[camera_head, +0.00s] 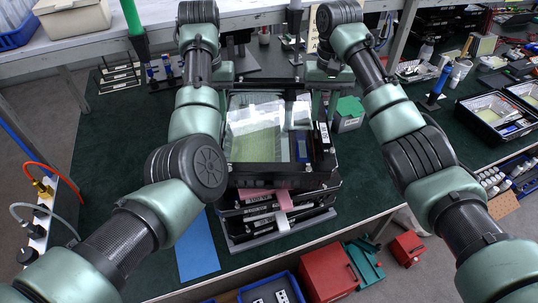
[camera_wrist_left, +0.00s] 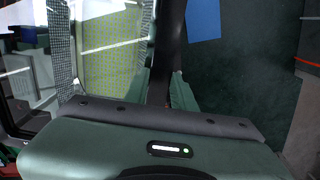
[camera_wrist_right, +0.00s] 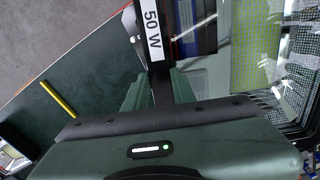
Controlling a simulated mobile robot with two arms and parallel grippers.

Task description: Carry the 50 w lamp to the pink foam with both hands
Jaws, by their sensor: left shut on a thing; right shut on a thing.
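The 50 w lamp (camera_head: 287,183) is a black framed floodlight housing with a clear front and a yellowish, dotted panel. Its "50 W" label (camera_wrist_right: 152,33) shows in the right wrist view. My left gripper (camera_wrist_left: 162,92) is shut on one side of its rim, my right gripper (camera_wrist_right: 160,90) on the opposite side. In the head view the lamp is between my arms, over a stack of black housings (camera_head: 270,222); I cannot tell whether it touches them. A pink patch (camera_head: 277,195) shows on the stack's front; I cannot tell whether it is the pink foam.
The dark green bench top (camera_head: 115,165) is largely clear to the left. A blue sheet (camera_head: 197,247) lies near its front edge. A green block (camera_head: 348,111) stands right of the lamp. Black trays (camera_head: 492,118) are farther right. Red boxes (camera_head: 328,272) are below the front edge.

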